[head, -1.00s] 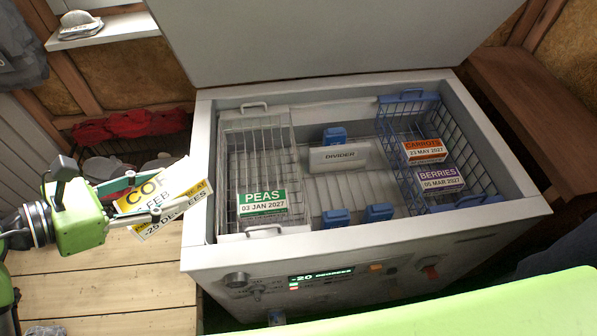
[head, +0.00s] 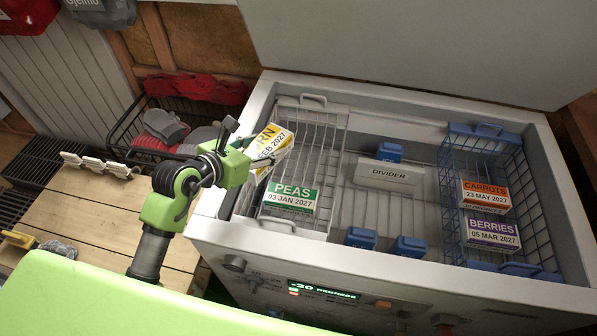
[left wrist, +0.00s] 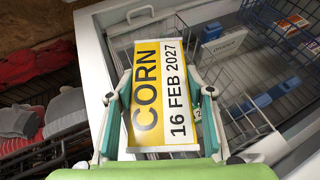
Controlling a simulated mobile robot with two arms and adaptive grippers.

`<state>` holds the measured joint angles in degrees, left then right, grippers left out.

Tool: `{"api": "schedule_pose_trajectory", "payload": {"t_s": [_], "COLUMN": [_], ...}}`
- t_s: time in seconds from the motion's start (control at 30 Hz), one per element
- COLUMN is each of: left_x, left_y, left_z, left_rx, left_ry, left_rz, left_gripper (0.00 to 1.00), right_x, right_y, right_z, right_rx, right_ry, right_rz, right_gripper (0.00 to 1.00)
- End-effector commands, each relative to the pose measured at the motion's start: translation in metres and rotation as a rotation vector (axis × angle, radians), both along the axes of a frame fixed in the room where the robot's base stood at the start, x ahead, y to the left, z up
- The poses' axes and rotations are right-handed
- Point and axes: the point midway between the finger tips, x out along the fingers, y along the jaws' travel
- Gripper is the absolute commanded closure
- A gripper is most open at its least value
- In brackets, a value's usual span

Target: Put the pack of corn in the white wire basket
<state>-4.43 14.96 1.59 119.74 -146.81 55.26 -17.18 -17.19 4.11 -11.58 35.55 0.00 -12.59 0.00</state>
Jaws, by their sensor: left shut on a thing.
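The pack of corn, a yellow and white box marked CORN 16 FEB 2027, is in my left gripper (head: 258,160). The pack (head: 275,143) is tilted and partly covered by the gripper in the head view. In the left wrist view the pack (left wrist: 165,92) lies between the two fingers. The white wire basket (head: 328,150) stands at the left inside the chest freezer, with a green and white PEAS pack (head: 290,197) at its near end. My left gripper holds the corn above the freezer's left rim and the basket's left side. My right gripper is not in view.
A divider (head: 388,173) stands in the freezer's middle. A blue wire basket (head: 508,150) at the right holds CARROTS (head: 486,195) and BERRIES (head: 493,234) packs. The open lid (head: 420,45) rises behind. A dark rack with gloves (head: 165,127) stands left of the freezer.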

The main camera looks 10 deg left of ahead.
Motion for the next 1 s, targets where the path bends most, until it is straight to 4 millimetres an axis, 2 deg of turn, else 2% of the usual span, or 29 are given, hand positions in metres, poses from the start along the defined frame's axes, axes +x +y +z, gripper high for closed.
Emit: {"api": "schedule_pose_trajectory", "payload": {"t_s": [0.37, 0.5, 0.7, 0.87, 1.0], "left_x": [0.073, 0.091, 0.108, 0.113, 0.116], "left_y": [-0.042, -0.051, -0.06, -0.063, -0.065], "left_z": [-0.033, -0.06, -0.083, -0.089, -0.108], "left_rx": [-0.003, -0.002, 0.0, 0.0, -0.001], "left_ry": [-0.003, 0.0, -0.003, -0.004, 0.001], "left_rz": [-0.001, -0.001, 0.0, -0.001, 0.0], "left_gripper": [0.86, 0.86, 0.86, 0.86, 0.86], "right_x": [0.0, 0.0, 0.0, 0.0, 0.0], "right_y": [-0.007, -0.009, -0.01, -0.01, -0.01], "right_z": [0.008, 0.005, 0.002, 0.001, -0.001], "right_rx": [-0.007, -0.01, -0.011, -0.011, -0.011], "right_ry": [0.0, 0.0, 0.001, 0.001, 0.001], "right_rz": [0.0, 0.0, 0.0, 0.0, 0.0], "right_gripper": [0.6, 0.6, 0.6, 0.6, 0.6]}}
